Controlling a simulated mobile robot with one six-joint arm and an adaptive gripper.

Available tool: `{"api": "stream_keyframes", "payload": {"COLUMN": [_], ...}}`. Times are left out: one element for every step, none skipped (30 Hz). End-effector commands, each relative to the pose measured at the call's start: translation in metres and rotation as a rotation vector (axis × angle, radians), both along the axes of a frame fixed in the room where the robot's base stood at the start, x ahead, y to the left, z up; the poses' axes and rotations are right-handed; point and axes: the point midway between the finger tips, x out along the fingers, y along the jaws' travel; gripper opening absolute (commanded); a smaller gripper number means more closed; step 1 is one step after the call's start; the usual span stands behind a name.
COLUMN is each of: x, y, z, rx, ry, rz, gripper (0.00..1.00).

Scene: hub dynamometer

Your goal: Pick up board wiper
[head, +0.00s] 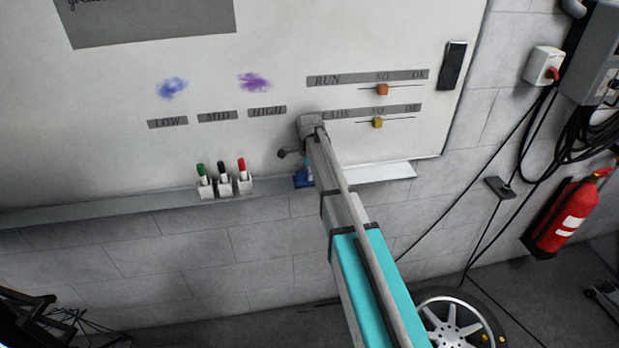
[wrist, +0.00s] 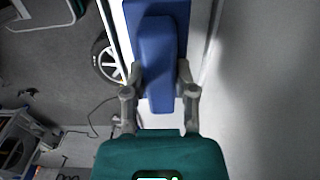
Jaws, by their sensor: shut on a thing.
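The board wiper (wrist: 158,65) is blue, with a raised block handle on a wider blue base. In the wrist view my gripper (wrist: 158,82) has one finger on each side of the handle and is shut on it. In the head view a small part of the blue wiper (head: 303,180) shows at the ledge (head: 385,172) under the whiteboard. My arm hides most of the wiper and the fingers there. I cannot tell whether the wiper touches the ledge.
Green, black and red markers stand in white holders (head: 207,188) on the ledge to the left. The whiteboard (head: 120,110) has blue and purple smudges, labels and two sliders. A black block (head: 453,65) is at its right edge. A wheel (head: 455,325) and fire extinguisher (head: 566,215) are at right.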

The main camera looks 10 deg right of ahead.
Motion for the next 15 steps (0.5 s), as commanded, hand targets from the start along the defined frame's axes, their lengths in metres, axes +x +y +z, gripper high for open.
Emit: {"api": "stream_keyframes", "payload": {"x": [0.0,0.0,0.0,0.0,0.0,0.0,0.0,0.0,0.0,0.0,0.0,0.0,0.0,0.0,0.0], "y": [0.0,0.0,0.0,0.0,0.0,0.0,0.0,0.0,0.0,0.0,0.0,0.0,0.0,0.0,0.0], "z": [0.0,0.0,0.0,0.001,0.001,0.002,0.003,0.004,0.005,0.006,0.008,0.01,0.012,0.014,0.017], "rx": [0.0,0.0,0.0,0.0,0.0,0.0,0.0,0.0,0.0,0.0,0.0,0.0,0.0,0.0,0.0], "ry": [0.0,0.0,0.0,0.0,0.0,0.0,0.0,0.0,0.0,0.0,0.0,0.0,0.0,0.0,0.0], "rz": [0.0,0.0,0.0,0.0,0.0,0.0,0.0,0.0,0.0,0.0,0.0,0.0,0.0,0.0,0.0], "gripper": [0.0,0.0,0.0,0.0,0.0,0.0,0.0,0.0,0.0,0.0,0.0,0.0,0.0,0.0,0.0]}}
